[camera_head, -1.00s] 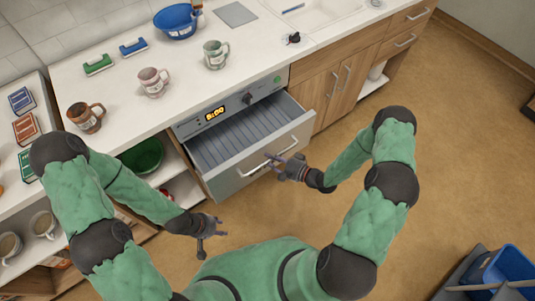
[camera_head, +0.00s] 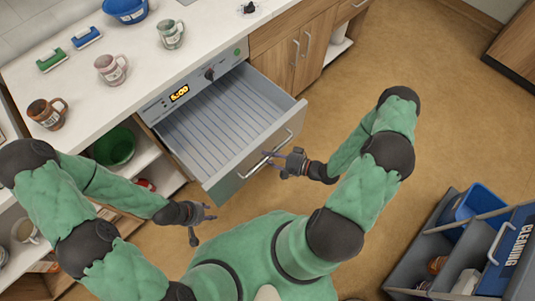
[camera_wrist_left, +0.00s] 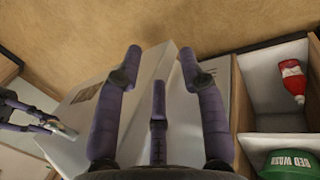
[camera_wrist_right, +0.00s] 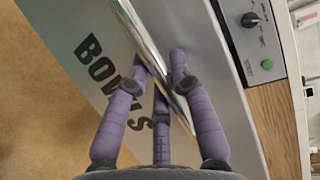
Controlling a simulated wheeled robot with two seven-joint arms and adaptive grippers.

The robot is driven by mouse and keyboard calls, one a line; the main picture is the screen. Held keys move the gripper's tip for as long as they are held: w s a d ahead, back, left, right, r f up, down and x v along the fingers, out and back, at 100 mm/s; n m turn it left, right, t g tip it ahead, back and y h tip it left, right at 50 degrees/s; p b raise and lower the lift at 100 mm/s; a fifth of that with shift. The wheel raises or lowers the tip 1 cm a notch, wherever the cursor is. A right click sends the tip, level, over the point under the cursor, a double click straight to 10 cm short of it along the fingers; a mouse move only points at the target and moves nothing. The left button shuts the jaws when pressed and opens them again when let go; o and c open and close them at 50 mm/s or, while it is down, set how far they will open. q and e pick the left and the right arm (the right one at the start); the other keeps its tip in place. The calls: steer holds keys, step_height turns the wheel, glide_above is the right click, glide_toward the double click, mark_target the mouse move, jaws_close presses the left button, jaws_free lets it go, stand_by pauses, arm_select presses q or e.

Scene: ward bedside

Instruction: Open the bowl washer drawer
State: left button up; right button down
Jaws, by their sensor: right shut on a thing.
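The bowl washer drawer (camera_head: 238,172) is pulled out from under the counter, its ribbed, empty inside showing in the head view. Its grey front carries a bar handle (camera_head: 255,165) and, in the right wrist view, dark lettering on the front panel (camera_wrist_right: 92,68). My right gripper (camera_head: 272,157) is shut on the bar handle; in the right wrist view its fingers (camera_wrist_right: 160,72) close around the bar. My left gripper (camera_head: 208,212) is open and empty, left of the drawer and lower in the picture. In the left wrist view its fingers (camera_wrist_left: 158,68) are spread with nothing between them.
The washer's control panel (camera_head: 190,90) has a lit display. Mugs (camera_head: 112,69) stand on the counter (camera_head: 75,80). An open shelf with a green bowl (camera_head: 114,147) is left of the drawer. A cleaning caddy (camera_head: 470,240) stands at lower right.

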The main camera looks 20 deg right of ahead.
steer(key=c, duration=1)
jaws_free()
steer(key=shift+c, duration=0.2)
steer(key=v, duration=1.2)
